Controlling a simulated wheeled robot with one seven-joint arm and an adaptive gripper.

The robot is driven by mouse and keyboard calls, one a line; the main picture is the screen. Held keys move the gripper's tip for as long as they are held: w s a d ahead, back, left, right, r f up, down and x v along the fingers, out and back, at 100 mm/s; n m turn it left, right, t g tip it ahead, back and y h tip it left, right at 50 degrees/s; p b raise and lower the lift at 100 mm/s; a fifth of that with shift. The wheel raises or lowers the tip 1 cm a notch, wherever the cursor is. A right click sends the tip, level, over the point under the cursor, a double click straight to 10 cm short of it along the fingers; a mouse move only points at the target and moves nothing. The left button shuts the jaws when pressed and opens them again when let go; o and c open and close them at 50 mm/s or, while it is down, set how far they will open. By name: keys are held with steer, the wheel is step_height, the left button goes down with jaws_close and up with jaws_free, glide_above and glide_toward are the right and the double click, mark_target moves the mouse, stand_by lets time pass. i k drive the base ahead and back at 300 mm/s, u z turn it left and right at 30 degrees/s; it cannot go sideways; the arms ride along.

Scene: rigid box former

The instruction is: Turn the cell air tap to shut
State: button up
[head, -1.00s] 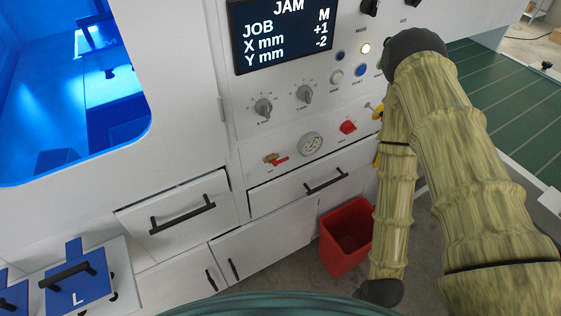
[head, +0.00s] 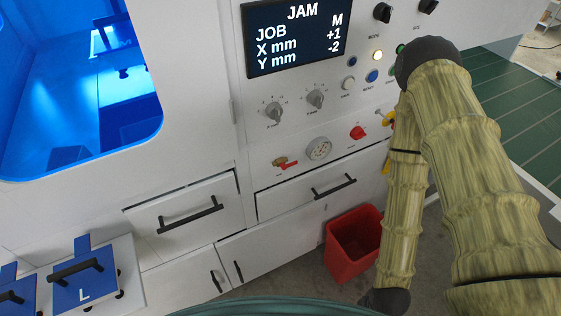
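The air tap (head: 285,163) is a small brass valve with a red lever, on the white lower panel of the machine. Its lever points to the right and slightly down in the picture. A round gauge (head: 319,149) sits just right of it, and a red knob (head: 357,132) further right. My arm stands at the right, folded down from a dark joint, well apart from the tap. My gripper does not show; the lower end of my arm ends in a dark joint at the bottom of the picture.
A display (head: 294,37) reading JAM is above. A red bin (head: 353,243) stands on the floor beside my arm. A blue plate marked L (head: 84,284) is at lower left. The space before the tap looks clear.

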mark_target(283, 167)
steer(key=k, duration=0.5)
steer(key=u, duration=1.25)
steer(key=k, duration=1.35)
steer(key=z, duration=0.85)
steer(key=i, duration=1)
